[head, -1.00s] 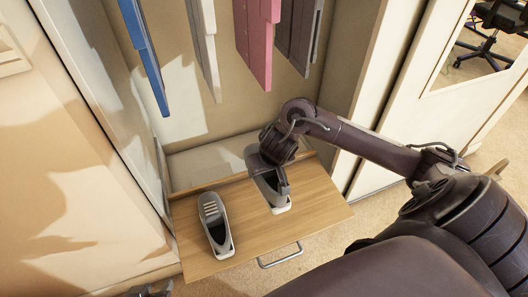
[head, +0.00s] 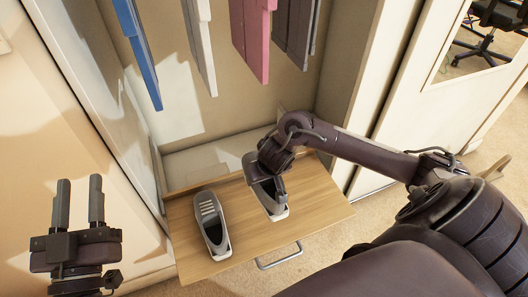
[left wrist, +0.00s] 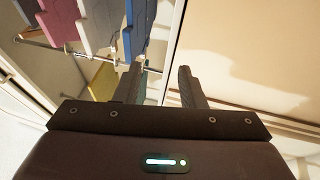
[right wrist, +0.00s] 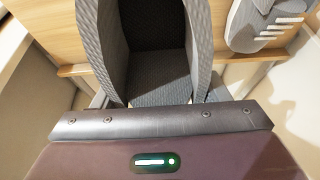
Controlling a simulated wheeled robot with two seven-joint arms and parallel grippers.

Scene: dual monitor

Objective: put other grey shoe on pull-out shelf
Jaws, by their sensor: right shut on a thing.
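One grey shoe (head: 211,222) lies on the pull-out wooden shelf (head: 245,232), left of the middle. It also shows at the top right of the right wrist view (right wrist: 262,22). The other grey shoe (head: 272,204) is on the shelf further right, partly hidden by my right gripper (head: 279,190). In the right wrist view my right gripper's fingers are shut on this shoe, whose dark opening (right wrist: 155,70) shows between them. My left gripper (head: 80,188) is raised at the left, away from the shelf, with its fingers apart and empty. The left wrist view shows the same open fingers (left wrist: 158,85).
Blue (head: 138,50), white, pink (head: 256,45) and grey garments hang above the shelf inside the closet. The shelf has a metal handle (head: 279,256) at its front. Closet walls stand at both sides. The shelf between the shoes is clear.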

